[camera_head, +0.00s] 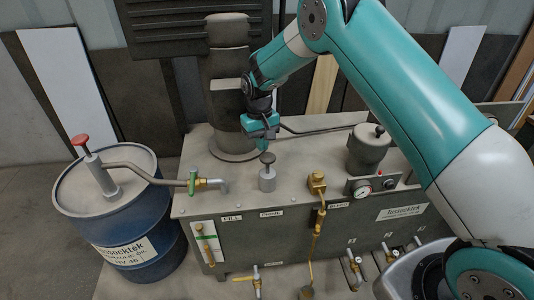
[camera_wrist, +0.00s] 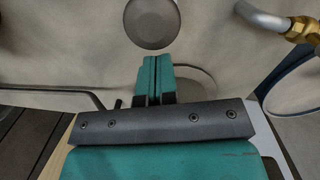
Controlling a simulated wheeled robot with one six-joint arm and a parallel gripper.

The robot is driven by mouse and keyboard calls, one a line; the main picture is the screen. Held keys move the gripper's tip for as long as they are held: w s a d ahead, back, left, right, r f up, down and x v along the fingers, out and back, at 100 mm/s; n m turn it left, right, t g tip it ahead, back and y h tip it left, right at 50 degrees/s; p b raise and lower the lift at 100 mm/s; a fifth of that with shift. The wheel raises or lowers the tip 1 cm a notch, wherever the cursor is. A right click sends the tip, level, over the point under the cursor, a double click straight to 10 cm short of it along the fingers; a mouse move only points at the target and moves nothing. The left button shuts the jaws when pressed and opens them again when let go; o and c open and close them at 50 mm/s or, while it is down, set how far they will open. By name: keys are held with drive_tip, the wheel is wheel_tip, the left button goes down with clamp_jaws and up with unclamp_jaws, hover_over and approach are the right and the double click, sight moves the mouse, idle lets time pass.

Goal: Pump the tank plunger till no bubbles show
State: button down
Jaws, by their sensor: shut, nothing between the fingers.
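The tank (camera_head: 290,225) is a grey steel box. Its plunger (camera_head: 267,181), with a dark round knob, stands upright on the top above one of the small labels. In the wrist view the plunger knob (camera_wrist: 151,22) is a grey disc just past my fingertips. My gripper (camera_head: 266,142) hangs above and slightly behind the knob, pointing down. Its teal fingers (camera_wrist: 157,62) are together with nothing between them; a small gap to the knob seems to show. A sight gauge (camera_head: 206,243) is on the tank's front left. Any bubbles are too small to make out.
A blue oil drum (camera_head: 130,240) with a red-handled pump (camera_head: 92,160) stands left, piped to a green-handled valve (camera_head: 193,182). A tall grey cylinder (camera_head: 229,85) rises behind the plunger. A brass fitting (camera_head: 317,181) and a capped filler (camera_head: 368,150) are to its right.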

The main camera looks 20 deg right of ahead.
wheel_tip(320, 180, up, 16)
drive_tip(key=w, duration=0.1)
drive_tip(key=shift+w+r+b, duration=0.15)
drive_tip(key=shift+w+b, duration=0.2)
drive_tip(key=shift+b, duration=0.05)
drive_tip(key=shift+a+p, duration=0.1)
drive_tip(key=shift+p, duration=0.35)
idle(0.6)
drive_tip(key=p, duration=1)
approach(267, 155)
drive_tip(key=shift+w+r, duration=0.1)
drive_tip(key=shift+r, duration=0.25)
drive_tip(key=shift+f, duration=0.15)
drive_tip(key=shift+s+f+b, duration=0.2)
drive_tip(key=shift+f+b, duration=1)
drive_tip(key=shift+f, duration=0.5)
drive_tip(key=shift+s+f+b, duration=0.15)
drive_tip(key=shift+f+b, duration=1)
drive_tip(key=shift+f, duration=0.5)
